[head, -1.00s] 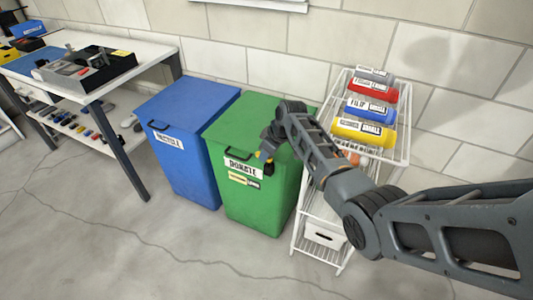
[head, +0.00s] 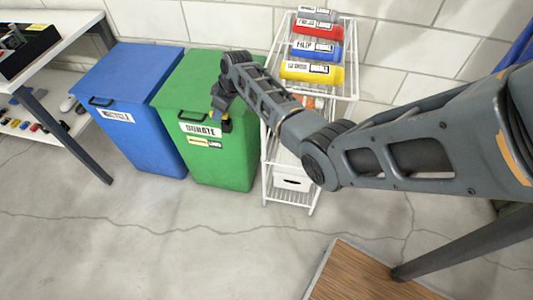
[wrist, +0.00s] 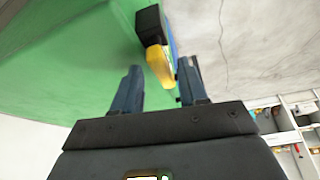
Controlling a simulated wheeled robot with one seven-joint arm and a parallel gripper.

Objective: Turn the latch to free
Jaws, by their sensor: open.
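The latch is a black block with a yellow lever on the front of the green bin (head: 236,166). In the head view its dark part (head: 226,125) shows beside the DONATE label, near the bin's right front edge, and my gripper hides part of it. In the wrist view the black block (wrist: 151,24) and yellow lever (wrist: 160,66) are clear. My gripper (wrist: 162,66) is open, with one finger on each side of the lever in the picture. I see no clear contact. In the head view my gripper (head: 221,103) is just above the latch's dark part.
A blue bin (head: 140,125) stands left of the green one. A white wire rack (head: 351,82) with colored rolls stands to the right, under my arm. A workbench (head: 70,30) is at the far left. A wooden surface (head: 365,275) lies at the bottom. The floor in front is clear.

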